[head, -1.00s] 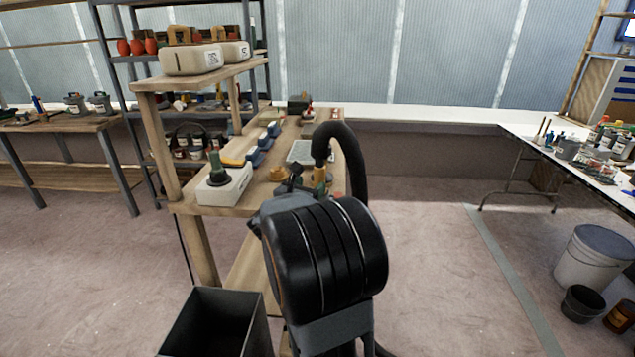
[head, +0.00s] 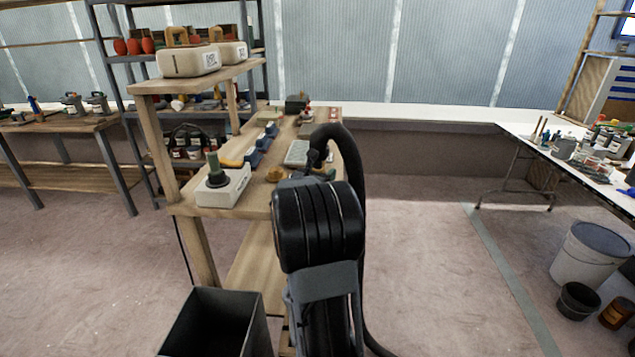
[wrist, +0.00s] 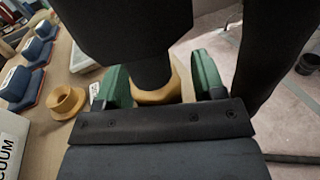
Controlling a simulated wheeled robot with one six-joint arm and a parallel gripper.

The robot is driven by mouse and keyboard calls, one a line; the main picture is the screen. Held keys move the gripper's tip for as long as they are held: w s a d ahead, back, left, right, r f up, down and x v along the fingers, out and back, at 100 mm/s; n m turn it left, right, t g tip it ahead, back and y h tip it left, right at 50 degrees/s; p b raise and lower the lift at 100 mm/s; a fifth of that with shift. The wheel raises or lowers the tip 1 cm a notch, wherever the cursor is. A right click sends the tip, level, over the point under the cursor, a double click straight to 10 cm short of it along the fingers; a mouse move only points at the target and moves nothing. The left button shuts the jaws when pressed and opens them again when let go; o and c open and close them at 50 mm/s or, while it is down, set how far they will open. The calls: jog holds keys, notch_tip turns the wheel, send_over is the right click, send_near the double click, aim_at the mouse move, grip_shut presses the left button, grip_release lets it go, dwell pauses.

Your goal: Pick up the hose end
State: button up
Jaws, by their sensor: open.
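The black hose (head: 349,160) arches up beside the bench in the head view and runs down behind my arm. In the wrist view the hose end (wrist: 160,92), a dark tube with a tan collar, is between the two green fingers of my gripper (wrist: 162,82). The fingers are open, with a gap visible on the right side of the collar. In the head view my arm and gripper largely hide the hose end.
A white box (head: 222,186) sits at the bench's near left edge. A dark bin (head: 217,325) stands below.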

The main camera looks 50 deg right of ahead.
jog(key=shift+c, duration=0.3)
jog(key=c, duration=1)
jog(key=shift+r, duration=0.15)
notch_tip(320, 180, up, 10)
jog(key=shift+p, duration=0.3)
